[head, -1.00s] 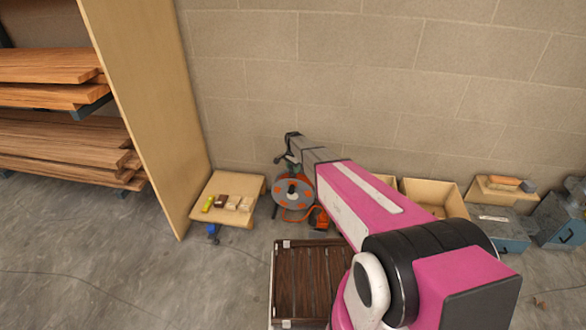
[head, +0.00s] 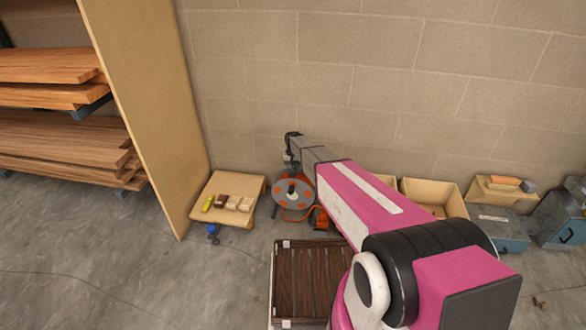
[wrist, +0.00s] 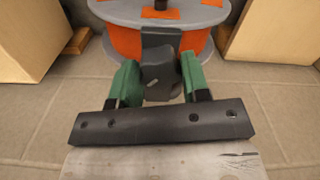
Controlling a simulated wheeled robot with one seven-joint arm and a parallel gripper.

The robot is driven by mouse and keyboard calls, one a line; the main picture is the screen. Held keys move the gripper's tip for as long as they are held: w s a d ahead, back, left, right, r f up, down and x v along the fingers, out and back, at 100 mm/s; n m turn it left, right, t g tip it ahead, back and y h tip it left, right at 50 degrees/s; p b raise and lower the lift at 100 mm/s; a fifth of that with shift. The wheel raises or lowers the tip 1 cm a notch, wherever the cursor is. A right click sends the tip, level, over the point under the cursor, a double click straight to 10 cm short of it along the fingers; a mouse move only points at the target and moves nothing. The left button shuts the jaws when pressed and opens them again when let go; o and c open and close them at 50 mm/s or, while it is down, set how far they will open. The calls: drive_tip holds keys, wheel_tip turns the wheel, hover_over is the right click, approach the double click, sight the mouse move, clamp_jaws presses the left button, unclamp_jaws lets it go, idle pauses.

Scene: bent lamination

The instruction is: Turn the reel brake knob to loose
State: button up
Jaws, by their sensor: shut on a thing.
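The reel (head: 294,193) stands on the floor by the wall, with grey flanges, orange patches and an orange frame. In the wrist view its orange drum (wrist: 125,43) and grey flanges fill the top middle. A dark grey brake knob (wrist: 158,82) with a small pale mark sits in front of the drum. My gripper (wrist: 158,75) has its green fingers on both sides of the knob and is shut on it. The knob's setting cannot be read. In the head view my arm reaches to just behind the reel, and the knob cannot be made out.
A low wooden stand (head: 222,187) with small blocks is left of the reel, a blue clamp (head: 213,231) at its front. A dark slatted crate (head: 277,262) stands in front. Wooden boxes (head: 432,190) and blue toolboxes (head: 500,228) line the wall at right.

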drive_tip(key=n, duration=0.6)
drive_tip(key=shift+n, duration=0.3)
drive_tip(key=n, duration=0.5)
drive_tip(key=shift+n, duration=0.4)
drive_tip(key=o, duration=0.9)
wheel_tip(320, 180, up, 11)
drive_tip(key=shift+f, duration=0.1)
drive_tip(key=s+d+r+m, duration=0.3)
drive_tip(key=s+d+m, duration=0.1)
drive_tip(key=s, duration=0.8)
drive_tip(key=s+d+r+m, duration=0.3)
drive_tip(key=s+d, duration=0.4)
drive_tip(key=s, duration=0.4)
drive_tip(key=s+d+r+m, duration=0.3)
drive_tip(key=s+d+m, duration=0.2)
drive_tip(key=s, duration=0.7)
drive_tip(key=shift+s+d+r+m, duration=0.3)
drive_tip(key=shift+d+r+m, duration=0.1)
drive_tip(key=shift+d, duration=0.05)
